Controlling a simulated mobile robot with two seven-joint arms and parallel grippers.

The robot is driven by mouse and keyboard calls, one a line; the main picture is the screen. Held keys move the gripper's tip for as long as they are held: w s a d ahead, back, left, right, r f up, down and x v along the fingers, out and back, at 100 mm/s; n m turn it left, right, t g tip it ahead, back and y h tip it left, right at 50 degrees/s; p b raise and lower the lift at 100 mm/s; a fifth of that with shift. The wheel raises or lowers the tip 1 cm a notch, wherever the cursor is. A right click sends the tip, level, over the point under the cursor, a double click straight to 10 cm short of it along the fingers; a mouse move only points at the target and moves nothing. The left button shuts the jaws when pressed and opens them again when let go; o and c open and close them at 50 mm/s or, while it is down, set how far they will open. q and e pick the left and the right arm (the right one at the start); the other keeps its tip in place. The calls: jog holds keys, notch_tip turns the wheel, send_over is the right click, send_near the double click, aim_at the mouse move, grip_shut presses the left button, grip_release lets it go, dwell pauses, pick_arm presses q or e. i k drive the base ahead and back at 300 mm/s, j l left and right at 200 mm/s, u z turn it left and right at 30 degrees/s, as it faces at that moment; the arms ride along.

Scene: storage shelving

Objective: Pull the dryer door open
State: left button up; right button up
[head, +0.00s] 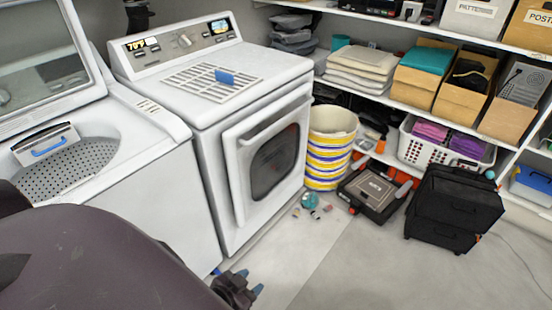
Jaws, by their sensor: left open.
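The white dryer (214,88) stands left of centre in the head view, beside an open-lidded washer. Its square door (237,165) with a dark window faces front right and stands out slightly from the front; I cannot tell whether it is latched. A long ledge-like handle runs along its upper edge. My left gripper (250,282) is low at the bottom of the view, in front of the dryer's base and below the door. It is open and empty, apart from the door. My right gripper is not in view.
A striped bucket (330,150) stands right of the dryer. Small items (310,203) lie on the floor near the door. A black toolbox (372,190) and dark stacked cases (453,205) sit before the loaded shelves. The floor at the lower right is clear.

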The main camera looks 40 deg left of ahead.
aim_at(264, 153)
jog(key=j+u, duration=0.1)
jog(key=u, duration=0.35)
jog(key=i+j+u, duration=0.1)
jog(key=u, duration=0.3)
jog(key=i+j+u, duration=0.1)
jog(key=u, duration=0.8)
jog(key=i, duration=0.05)
